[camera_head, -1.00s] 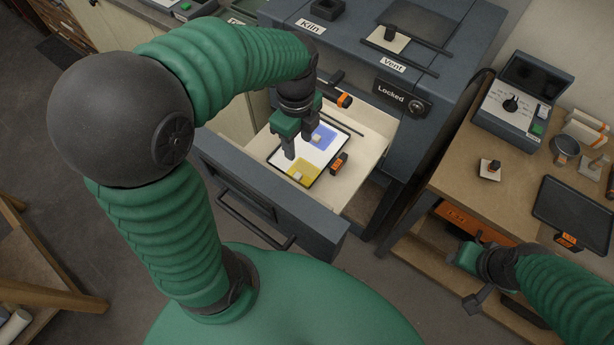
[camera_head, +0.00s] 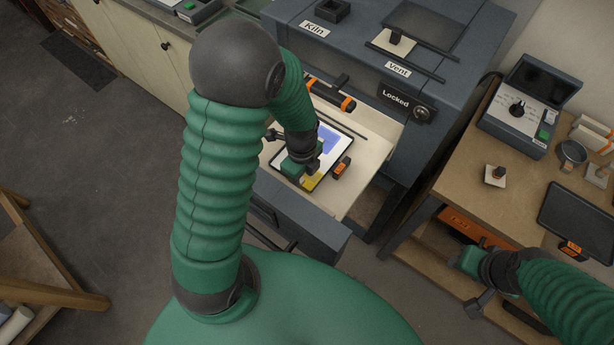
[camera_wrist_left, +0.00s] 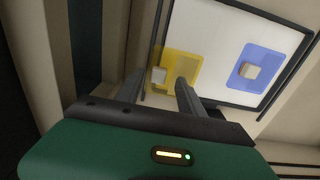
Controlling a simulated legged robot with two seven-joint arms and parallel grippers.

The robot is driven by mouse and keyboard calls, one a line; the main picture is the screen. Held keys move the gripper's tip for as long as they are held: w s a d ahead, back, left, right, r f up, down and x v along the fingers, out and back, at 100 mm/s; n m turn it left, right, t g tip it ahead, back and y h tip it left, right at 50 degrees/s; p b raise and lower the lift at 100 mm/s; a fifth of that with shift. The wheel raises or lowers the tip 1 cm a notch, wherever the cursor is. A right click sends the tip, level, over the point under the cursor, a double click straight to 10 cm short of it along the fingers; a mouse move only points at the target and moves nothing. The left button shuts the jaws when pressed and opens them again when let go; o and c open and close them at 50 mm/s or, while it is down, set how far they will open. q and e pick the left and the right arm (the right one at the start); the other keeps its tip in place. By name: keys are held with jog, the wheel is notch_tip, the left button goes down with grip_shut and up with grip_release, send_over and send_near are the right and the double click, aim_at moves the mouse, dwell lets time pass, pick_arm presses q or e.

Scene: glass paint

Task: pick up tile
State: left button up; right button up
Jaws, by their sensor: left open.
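A yellow translucent tile (camera_wrist_left: 181,68) with a small pale knob lies on a white, dark-framed tray (camera_wrist_left: 213,35). A blue tile (camera_wrist_left: 256,66) with a similar knob lies to its right; it also shows in the head view (camera_head: 329,139). My left gripper (camera_wrist_left: 158,86) is open and empty, its fingers over the near edge of the yellow tile, one on each side of the knob in the picture. Whether they touch the tile cannot be told. In the head view the gripper hides most of the yellow tile (camera_head: 313,182). My right gripper (camera_head: 472,280) hangs at lower right; its jaws are unclear.
The tray sits in an open cream drawer (camera_head: 374,152) under the dark kiln (camera_head: 345,45), whose panel reads "Locked". An orange-marked clip (camera_head: 342,166) is at the tray's right edge. A wooden bench (camera_head: 462,185) at right carries a control box (camera_head: 515,115) and a dark tray (camera_head: 580,218).

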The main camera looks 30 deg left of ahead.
pick_arm(q)
jog(key=shift+a, duration=0.3)
jog(key=shift+s+a, duration=0.15)
jog(key=shift+a, duration=0.2)
jog(key=c, duration=0.7)
jog(key=shift+c, duration=1.1)
jog(key=shift+d, duration=0.55)
grip_shut()
jog(key=r, duration=0.3)
jog(key=a+r, duration=0.1)
jog(key=r, duration=0.1)
jog(key=shift+w, duration=0.2)
notch_tip(320, 180, up, 8)
jog(key=p, duration=0.3)
jog(key=shift+s+d, duration=0.15)
jog(key=shift+s, duration=0.05)
pick_arm(e)
jog(key=r, duration=0.2)
jog(key=a+r, duration=0.1)
jog(key=shift+s+r, duration=0.15)
jog(key=shift+r, duration=0.25)
